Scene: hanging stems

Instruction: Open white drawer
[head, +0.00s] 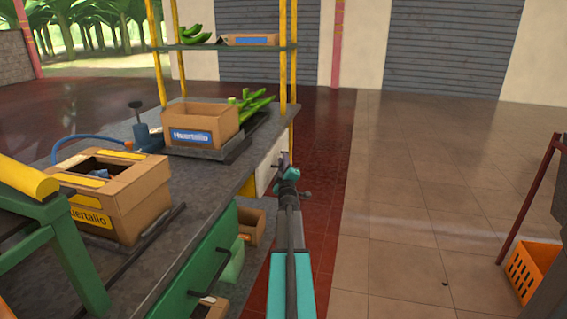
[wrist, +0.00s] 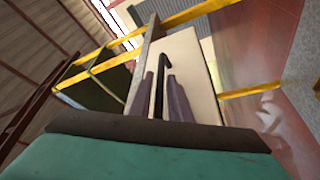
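The white drawer (head: 268,166) is set in the far end of the workbench's right side in the head view, and its front looks closed. In the wrist view its pale front (wrist: 193,60) fills the upper middle, with a dark bar handle (wrist: 164,62) standing out from it. My gripper (head: 285,160) is at the drawer front in the head view. In the wrist view the two fingers of my gripper (wrist: 159,78) are apart, with the handle between them. Whether either finger touches the handle I cannot tell.
The grey workbench (head: 205,185) carries two cardboard boxes, a blue-hosed tool and a dark tray. A green drawer (head: 195,270) with a dark handle is nearer me. An orange crate (head: 530,270) stands at right. The tiled floor (head: 400,200) between is clear.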

